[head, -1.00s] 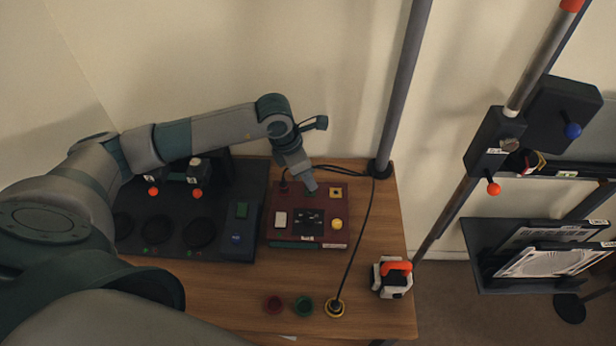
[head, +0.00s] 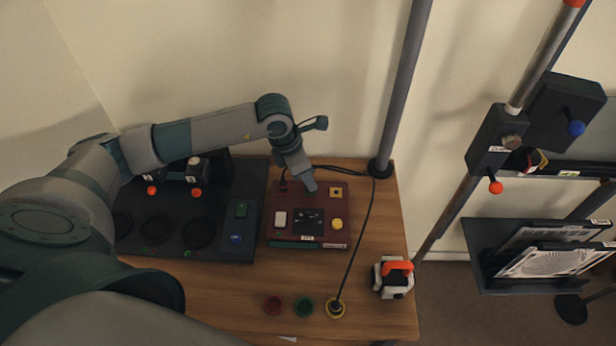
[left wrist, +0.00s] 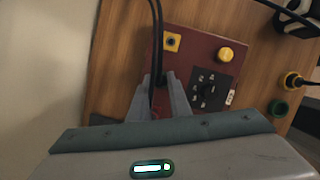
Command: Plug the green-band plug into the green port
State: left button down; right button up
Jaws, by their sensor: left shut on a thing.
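My left gripper (head: 310,187) points down at the back edge of the dark red box (head: 325,243). In the left wrist view its two fingers (left wrist: 163,88) are shut on a dark plug (left wrist: 160,79) with a black cable, at the box's edge. No green band is visible on this plug; the fingers hide much of it. The green port (head: 304,307) is a green ring near the table's front edge, with nothing in it. It also shows in the left wrist view (left wrist: 278,107). My right gripper is not in view.
A red port (head: 272,305) lies left of the green one; a yellow port (head: 335,309) with a cabled plug stands right of it. That black cable (head: 366,230) runs back across the table. A black console (head: 180,246), a pole (head: 400,100) and a white-orange device (head: 394,277) stand around.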

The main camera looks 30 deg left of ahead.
pick_arm(q)
jog(key=shift+f, duration=0.3)
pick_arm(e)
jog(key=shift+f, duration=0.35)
pick_arm(q)
jog(key=c, duration=1.6)
grip_release()
jog(key=shift+o, duration=0.2)
jog(key=shift+r, duration=0.1)
